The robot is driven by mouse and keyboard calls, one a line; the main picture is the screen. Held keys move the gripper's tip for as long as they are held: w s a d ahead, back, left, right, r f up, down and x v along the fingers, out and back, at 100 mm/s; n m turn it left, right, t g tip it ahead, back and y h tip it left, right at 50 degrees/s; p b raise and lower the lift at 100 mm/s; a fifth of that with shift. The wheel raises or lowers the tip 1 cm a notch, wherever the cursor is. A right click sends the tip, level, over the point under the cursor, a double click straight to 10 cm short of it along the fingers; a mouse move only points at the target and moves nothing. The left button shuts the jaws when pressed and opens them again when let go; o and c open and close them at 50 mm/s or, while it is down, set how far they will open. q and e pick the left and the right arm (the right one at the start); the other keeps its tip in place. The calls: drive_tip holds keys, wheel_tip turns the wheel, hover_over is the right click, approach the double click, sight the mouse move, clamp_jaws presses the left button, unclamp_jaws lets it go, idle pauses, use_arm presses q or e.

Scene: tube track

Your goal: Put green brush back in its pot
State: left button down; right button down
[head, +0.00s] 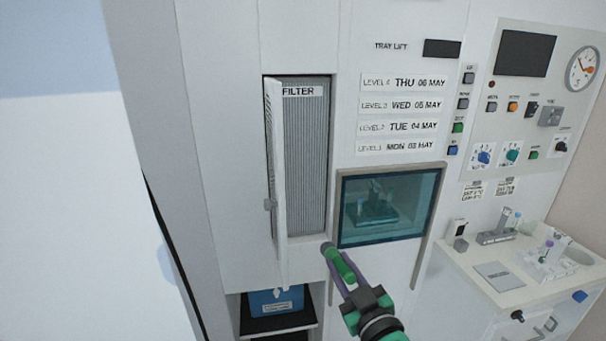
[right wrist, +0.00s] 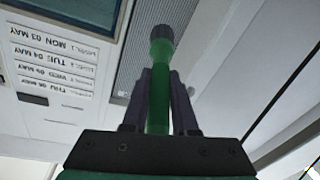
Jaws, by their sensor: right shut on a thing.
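The green brush (head: 340,264) is a green stick with a dark round end, in the head view below the filter opening. My right gripper (head: 343,274) is shut on it, with the dark end pointing up and left. In the right wrist view the green brush (right wrist: 160,85) stands between the two fingers of my right gripper (right wrist: 159,78), its dark end beyond the fingertips. I cannot tell which thing is the brush's pot. My left gripper is not in view.
A narrow door (head: 276,180) stands open beside the ribbed filter (head: 307,160). A glass window (head: 350,215) is right of it. A blue box (head: 275,299) sits in a low recess. At right, a white counter (head: 465,262) bears several small items. Control panels are above.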

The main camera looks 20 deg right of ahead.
drive_tip(key=shift+d+f, duration=0.1)
drive_tip(key=shift+f, duration=0.05)
drive_tip(key=s+d+f+p, duration=0.1)
drive_tip(key=s+d+p, duration=0.1)
drive_tip(key=s+d, duration=0.4)
drive_tip(key=s+d+f+p, duration=0.1)
drive_tip(key=s+d+p, duration=0.2)
drive_tip(key=s+d, duration=0.4)
drive_tip(key=d, duration=0.6)
drive_tip(key=shift+s+f, duration=0.25)
drive_tip(key=shift+s, duration=0.05)
drive_tip(key=s+d+b, duration=0.1)
drive_tip(key=s+d, duration=0.1)
drive_tip(key=d, duration=0.8)
drive_tip(key=s+d+b, duration=0.2)
drive_tip(key=s+d, duration=0.1)
drive_tip(key=d, duration=0.8)
drive_tip(key=shift+s+d, duration=0.15)
drive_tip(key=shift+s, duration=0.15)
